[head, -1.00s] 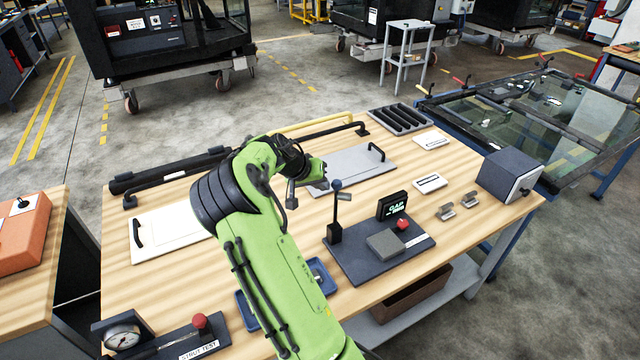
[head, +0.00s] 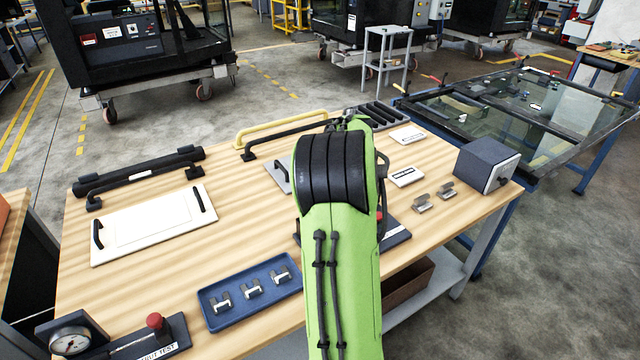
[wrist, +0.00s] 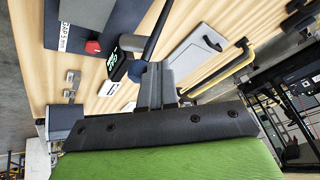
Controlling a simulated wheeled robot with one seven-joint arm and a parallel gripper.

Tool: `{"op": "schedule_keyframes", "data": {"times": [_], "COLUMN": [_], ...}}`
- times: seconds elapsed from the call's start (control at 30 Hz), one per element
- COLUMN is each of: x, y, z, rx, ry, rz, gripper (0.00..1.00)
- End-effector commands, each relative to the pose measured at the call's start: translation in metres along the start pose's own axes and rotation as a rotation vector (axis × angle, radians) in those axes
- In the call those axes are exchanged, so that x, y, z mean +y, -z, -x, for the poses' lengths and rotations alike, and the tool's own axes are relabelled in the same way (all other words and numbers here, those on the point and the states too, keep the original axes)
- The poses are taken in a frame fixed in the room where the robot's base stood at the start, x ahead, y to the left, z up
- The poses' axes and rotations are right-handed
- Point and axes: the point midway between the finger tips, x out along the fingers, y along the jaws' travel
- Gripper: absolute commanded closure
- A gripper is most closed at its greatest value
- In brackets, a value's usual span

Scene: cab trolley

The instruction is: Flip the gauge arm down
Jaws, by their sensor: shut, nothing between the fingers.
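The gauge arm is a dark rod (wrist: 158,28) with a dark blue ball knob (wrist: 137,71) at its end, seen in the wrist view. My gripper (wrist: 155,78) is shut and empty, with its fingertips close beside the knob in that picture; I cannot tell whether they touch it.
On the wooden bench are a white panel with handles (head: 150,225), a blue tray (head: 235,312) of metal clips, a dial gauge with red knob (head: 155,322), two loose clips (head: 434,197) and a dark box (head: 484,165). A yellow rail (head: 280,125) runs along the back.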

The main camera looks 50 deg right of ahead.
Motion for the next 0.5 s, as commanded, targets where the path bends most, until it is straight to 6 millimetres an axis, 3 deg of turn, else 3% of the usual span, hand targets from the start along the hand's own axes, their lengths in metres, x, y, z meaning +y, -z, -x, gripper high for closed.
{"op": "schedule_keyframes", "data": {"times": [0.5], "x": [0.069], "y": [-0.019], "z": [-0.041], "rx": [-0.031], "ry": [0.423], "rz": [-0.249], "gripper": [1.00]}}
